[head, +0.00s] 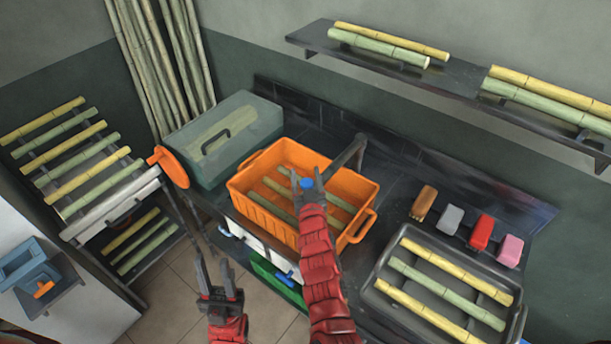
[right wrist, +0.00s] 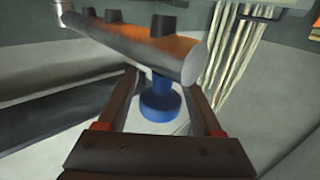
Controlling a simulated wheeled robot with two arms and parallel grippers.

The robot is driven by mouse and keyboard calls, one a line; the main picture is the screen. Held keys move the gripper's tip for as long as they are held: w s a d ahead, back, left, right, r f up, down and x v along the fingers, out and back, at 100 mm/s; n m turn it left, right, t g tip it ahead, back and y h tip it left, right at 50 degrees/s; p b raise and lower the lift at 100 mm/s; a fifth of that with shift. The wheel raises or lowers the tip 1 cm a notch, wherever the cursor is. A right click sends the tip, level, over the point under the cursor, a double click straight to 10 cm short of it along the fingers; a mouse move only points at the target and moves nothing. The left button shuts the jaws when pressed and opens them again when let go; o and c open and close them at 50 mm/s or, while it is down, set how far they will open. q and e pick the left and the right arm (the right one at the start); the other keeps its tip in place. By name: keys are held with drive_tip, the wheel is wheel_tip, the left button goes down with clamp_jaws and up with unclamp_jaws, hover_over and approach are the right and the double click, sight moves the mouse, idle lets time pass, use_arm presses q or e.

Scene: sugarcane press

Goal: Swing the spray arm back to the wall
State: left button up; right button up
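The spray arm (head: 347,156) is a dark grey pipe that reaches from the back wall out over the orange crate (head: 268,217). In the right wrist view the spray arm (right wrist: 140,45) crosses the top, with several short dark stubs and a blue knob (right wrist: 161,103) hanging from it. My right gripper (head: 308,178) is at the pipe's free end, over the crate. Its two fingers stand apart on either side of the blue knob, with gaps visible. My left gripper (head: 212,268) is open and empty, low in front of the counter.
A green-grey lidded box (head: 225,140) stands left of the crate. A tray (head: 390,317) with cane pieces and several coloured blocks lie to the right. A cane rack (head: 85,170) stands left. A shelf (head: 460,85) runs along the wall above.

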clamp_jaws()
idle(1.2)
